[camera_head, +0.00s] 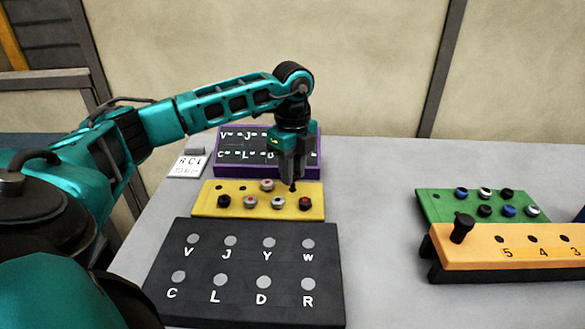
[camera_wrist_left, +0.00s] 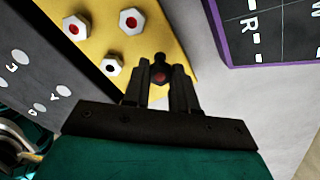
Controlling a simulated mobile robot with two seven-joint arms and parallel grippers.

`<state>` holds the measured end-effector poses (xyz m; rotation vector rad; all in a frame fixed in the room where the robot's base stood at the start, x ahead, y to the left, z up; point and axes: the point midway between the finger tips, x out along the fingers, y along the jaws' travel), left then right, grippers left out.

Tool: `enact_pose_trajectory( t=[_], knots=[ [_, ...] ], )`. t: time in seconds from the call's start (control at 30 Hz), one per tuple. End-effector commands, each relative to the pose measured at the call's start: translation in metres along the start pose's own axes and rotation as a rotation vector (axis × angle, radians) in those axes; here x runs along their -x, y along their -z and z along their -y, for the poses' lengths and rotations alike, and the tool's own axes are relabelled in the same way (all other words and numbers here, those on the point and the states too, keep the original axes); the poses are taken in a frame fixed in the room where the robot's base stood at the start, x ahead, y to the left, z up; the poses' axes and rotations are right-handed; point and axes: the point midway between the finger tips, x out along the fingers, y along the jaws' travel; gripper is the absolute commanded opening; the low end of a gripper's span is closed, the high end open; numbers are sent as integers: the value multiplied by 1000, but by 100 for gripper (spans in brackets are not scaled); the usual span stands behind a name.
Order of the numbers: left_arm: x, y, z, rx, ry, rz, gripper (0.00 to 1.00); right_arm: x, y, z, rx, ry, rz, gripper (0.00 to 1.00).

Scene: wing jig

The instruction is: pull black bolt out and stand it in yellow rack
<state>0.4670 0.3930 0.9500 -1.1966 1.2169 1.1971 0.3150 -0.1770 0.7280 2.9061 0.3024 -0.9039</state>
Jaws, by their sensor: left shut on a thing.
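My left gripper (camera_head: 292,180) points down over the far right part of the yellow rack (camera_head: 230,187). It is shut on a black bolt (camera_wrist_left: 160,77), whose dark head with a red centre shows between the fingers in the left wrist view. In the head view the fingers mostly hide this bolt; its dark lower end meets the rack's outline, and I cannot tell whether it is in a hole. Several other bolts stand in the rack, among them a silver one with a black centre (camera_head: 278,202). My right gripper is not in view.
An orange bar (camera_head: 480,242) at the right bears a tall black peg (camera_head: 462,227). Behind it is a green rack (camera_head: 440,205) with several bolts. A purple-framed lettered board (camera_head: 222,172) stands behind the yellow rack, a dark lettered board (camera_head: 240,310) in front. The middle table is clear.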

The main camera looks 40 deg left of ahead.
Motion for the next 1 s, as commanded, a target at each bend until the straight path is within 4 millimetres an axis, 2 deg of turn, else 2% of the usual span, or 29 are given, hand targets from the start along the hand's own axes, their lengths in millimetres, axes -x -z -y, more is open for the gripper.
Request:
enact_pose_trajectory(
  t=[0.63, 0.93, 0.97, 1.0],
  knots=[
    [-23, 0, 0, 0, 0, -1, 0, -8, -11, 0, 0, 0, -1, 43],
    [-24, 0, 0, 0, 0, 0, 0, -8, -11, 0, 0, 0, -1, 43],
    [-24, 0, 0, 0, 0, -1, 30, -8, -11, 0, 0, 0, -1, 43],
    [-24, 0, 0, 0, 0, 0, 33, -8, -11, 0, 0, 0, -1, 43]
  ],
)
